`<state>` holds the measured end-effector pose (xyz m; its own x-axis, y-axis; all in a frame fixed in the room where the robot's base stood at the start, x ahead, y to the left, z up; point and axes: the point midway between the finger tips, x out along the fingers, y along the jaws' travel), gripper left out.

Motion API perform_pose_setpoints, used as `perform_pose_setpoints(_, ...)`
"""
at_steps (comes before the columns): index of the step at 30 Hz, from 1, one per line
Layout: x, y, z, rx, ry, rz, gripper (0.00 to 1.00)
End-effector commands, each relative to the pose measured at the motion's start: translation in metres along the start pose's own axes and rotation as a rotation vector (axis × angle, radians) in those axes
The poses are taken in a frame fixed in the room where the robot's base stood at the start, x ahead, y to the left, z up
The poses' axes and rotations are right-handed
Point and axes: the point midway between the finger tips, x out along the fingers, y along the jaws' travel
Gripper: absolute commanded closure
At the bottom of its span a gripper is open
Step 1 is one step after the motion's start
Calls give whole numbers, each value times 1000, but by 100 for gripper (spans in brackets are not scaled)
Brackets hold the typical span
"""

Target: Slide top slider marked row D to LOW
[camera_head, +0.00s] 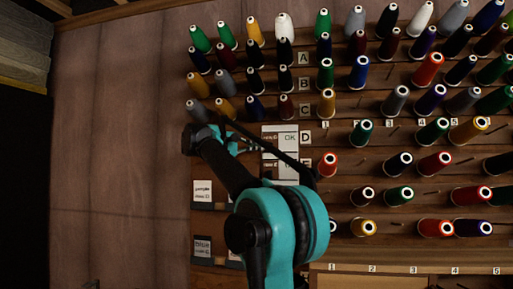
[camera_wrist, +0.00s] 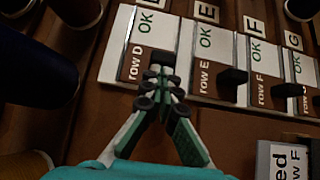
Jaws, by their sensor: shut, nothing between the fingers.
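The row D slider panel (camera_wrist: 150,42) is at the upper left of the wrist view, with a white OK part at its far end and a brown part lettered "row D". A dark knob (camera_wrist: 161,58) on it lies right at my fingertips; I cannot tell whether they touch it. My gripper (camera_wrist: 160,82) is shut and empty, its fingers together at the lower edge of the row D panel. No LOW mark is readable. In the head view the white panel (camera_head: 287,138) beside letter D is partly hidden by my arm.
Row E (camera_wrist: 211,50), row F (camera_wrist: 262,65) and row G panels stand to the right; the row E knob (camera_wrist: 232,77) and row F knob (camera_wrist: 288,90) stick out. Thread spools (camera_head: 362,132) on pegs fill the wall at right. Bare wall (camera_head: 120,150) lies left.

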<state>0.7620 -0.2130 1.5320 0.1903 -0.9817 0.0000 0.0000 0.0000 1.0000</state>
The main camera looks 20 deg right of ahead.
Motion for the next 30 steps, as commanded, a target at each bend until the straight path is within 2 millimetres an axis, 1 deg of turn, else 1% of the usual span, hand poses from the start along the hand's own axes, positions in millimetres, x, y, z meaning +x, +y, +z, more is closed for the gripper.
perform_pose_setpoints(2,1,0,1,0,0,0,100)
perform_pose_setpoints(4,6,0,6,0,-2,0,100)
perform_pose_setpoints(9,32,0,33,0,-5,0,100)
perform_pose_setpoints(12,45,0,46,0,-4,0,100)
perform_pose_setpoints(15,52,0,52,0,-2,0,100)
perform_pose_setpoints(26,54,0,54,0,-1,0,100)
perform_pose_setpoints(30,54,0,52,0,-1,0,100)
